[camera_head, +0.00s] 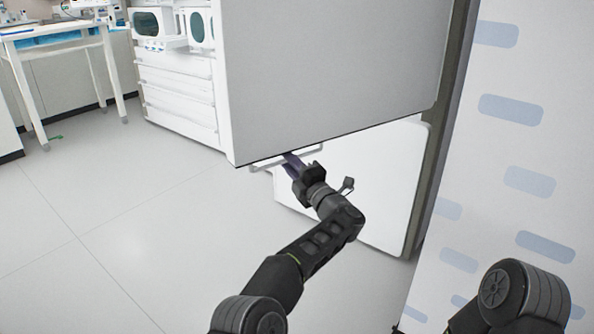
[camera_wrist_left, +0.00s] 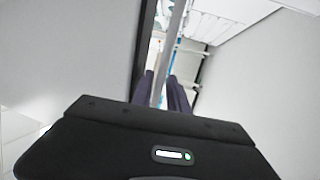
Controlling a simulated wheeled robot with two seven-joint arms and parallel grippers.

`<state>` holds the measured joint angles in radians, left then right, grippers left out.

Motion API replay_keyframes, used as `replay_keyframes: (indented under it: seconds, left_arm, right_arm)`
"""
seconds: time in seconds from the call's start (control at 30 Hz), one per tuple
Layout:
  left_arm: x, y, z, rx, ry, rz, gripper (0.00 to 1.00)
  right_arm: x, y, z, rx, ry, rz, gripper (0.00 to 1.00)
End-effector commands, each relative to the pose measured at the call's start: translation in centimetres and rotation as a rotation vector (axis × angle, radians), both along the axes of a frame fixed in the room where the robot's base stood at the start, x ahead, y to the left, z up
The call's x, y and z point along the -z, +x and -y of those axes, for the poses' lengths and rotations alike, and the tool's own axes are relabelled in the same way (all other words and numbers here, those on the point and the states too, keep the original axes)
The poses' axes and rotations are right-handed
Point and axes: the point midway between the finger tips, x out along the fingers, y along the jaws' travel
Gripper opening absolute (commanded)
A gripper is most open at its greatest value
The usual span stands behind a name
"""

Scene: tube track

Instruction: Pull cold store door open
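The cold store door (camera_head: 335,70) is a large light-grey panel in the head view. Its lower left corner stands out past the white panel below, so it looks partly open. A pale bar handle (camera_head: 262,164) runs along its bottom edge in that view. My left gripper (camera_head: 290,160) reaches up to this handle, and its dark purple fingers are partly hidden by the door edge. In the left wrist view the handle bar (camera_wrist_left: 172,45) runs between the two fingers of my left gripper (camera_wrist_left: 164,88), which look closed around it. My right gripper is out of view.
A white lower panel (camera_head: 370,180) lies under the door. A patterned wall panel (camera_head: 520,130) stands close on the right. A white cabinet with drawers (camera_head: 177,85) and a table (camera_head: 60,40) are at the back left. The floor (camera_head: 100,220) at left is clear.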

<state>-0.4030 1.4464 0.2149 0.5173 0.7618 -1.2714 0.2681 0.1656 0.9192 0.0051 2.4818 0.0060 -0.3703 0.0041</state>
Motion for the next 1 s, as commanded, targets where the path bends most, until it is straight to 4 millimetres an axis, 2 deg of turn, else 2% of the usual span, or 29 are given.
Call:
replay_keyframes:
  seconds: [0.23, 0.33, 0.6, 1.0]
  left_arm:
    - [0.2, -1.7, 1.2, 0.002, 0.002, 0.0, 0.2]
    - [0.6, -3.1, 2.6, 0.01, 0.005, 0.002, 0.2]
    - [1.3, -5.5, 4.1, 0.005, 0.003, 0.002, 0.2]
    - [1.4, -6.0, 4.1, 0.0, 0.0, 0.001, 0.2]
  right_arm:
    - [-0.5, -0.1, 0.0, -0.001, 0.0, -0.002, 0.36]
    - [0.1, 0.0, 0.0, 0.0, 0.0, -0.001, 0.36]
    - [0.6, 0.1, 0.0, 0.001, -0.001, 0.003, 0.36]
    - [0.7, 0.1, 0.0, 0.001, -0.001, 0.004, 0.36]
